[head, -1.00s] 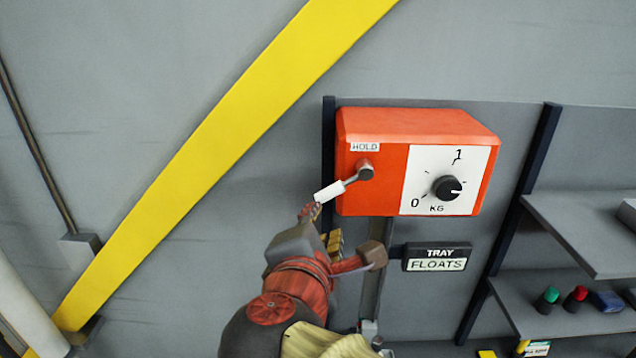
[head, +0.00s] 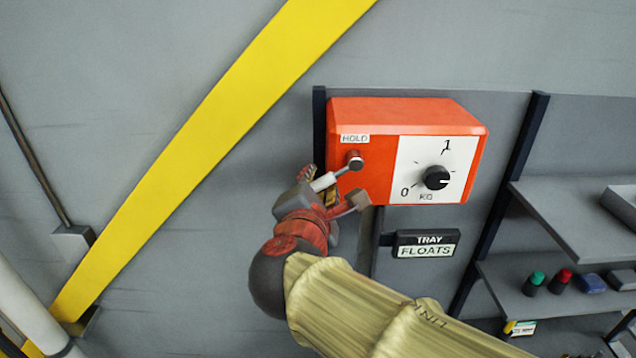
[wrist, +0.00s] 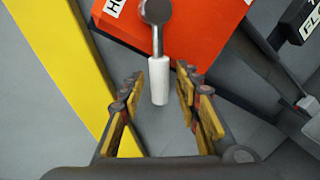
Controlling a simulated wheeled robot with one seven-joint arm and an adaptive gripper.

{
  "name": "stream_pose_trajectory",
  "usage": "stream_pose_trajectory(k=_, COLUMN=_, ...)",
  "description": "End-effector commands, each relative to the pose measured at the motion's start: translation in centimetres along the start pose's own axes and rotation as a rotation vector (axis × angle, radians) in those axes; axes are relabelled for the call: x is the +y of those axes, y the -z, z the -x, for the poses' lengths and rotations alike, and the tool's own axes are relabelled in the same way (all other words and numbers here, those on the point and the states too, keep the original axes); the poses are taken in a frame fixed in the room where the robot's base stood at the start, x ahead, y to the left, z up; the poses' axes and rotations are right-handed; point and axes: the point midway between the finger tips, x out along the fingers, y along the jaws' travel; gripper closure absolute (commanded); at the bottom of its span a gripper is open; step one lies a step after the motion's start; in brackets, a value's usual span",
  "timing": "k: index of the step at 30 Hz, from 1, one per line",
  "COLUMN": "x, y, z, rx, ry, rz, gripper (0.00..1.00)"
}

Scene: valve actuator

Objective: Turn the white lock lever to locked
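The white lock lever (head: 324,181) is on the left of the front of an orange box (head: 370,112), below a HOLD label (head: 355,139). It slants down and left from its grey pivot in the head view. In the wrist view the white handle (wrist: 159,84) hangs from a grey rod, its lower end between my fingers. My gripper (wrist: 158,92) is open, with one finger on each side of the handle and a gap on both sides. In the head view my gripper (head: 318,184) is at the lever, its fingers partly hidden.
A black knob (head: 436,178) with a 0 to 1 KG scale is right of the lever. A TRAY FLOATS sign (head: 426,244) hangs below the box. Shelves (head: 570,225) with small items stand at the right. A yellow diagonal beam (head: 200,150) crosses the wall at the left.

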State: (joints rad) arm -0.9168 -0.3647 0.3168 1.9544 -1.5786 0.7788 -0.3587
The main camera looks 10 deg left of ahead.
Motion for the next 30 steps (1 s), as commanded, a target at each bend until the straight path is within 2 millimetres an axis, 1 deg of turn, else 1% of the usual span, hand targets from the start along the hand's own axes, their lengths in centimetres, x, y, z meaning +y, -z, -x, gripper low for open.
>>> stream_pose_trajectory(k=5, x=-0.01, y=0.01, z=0.02, rx=0.0, ry=0.0, rz=0.0, gripper=0.68)
stream_pose_trajectory(k=22, x=-0.03, y=0.01, z=0.03, rx=0.0, ry=0.001, rz=0.0, gripper=1.0)
stream_pose_trajectory(k=30, x=-0.04, y=0.01, z=0.03, rx=0.0, ry=0.001, rz=-0.001, gripper=1.0)
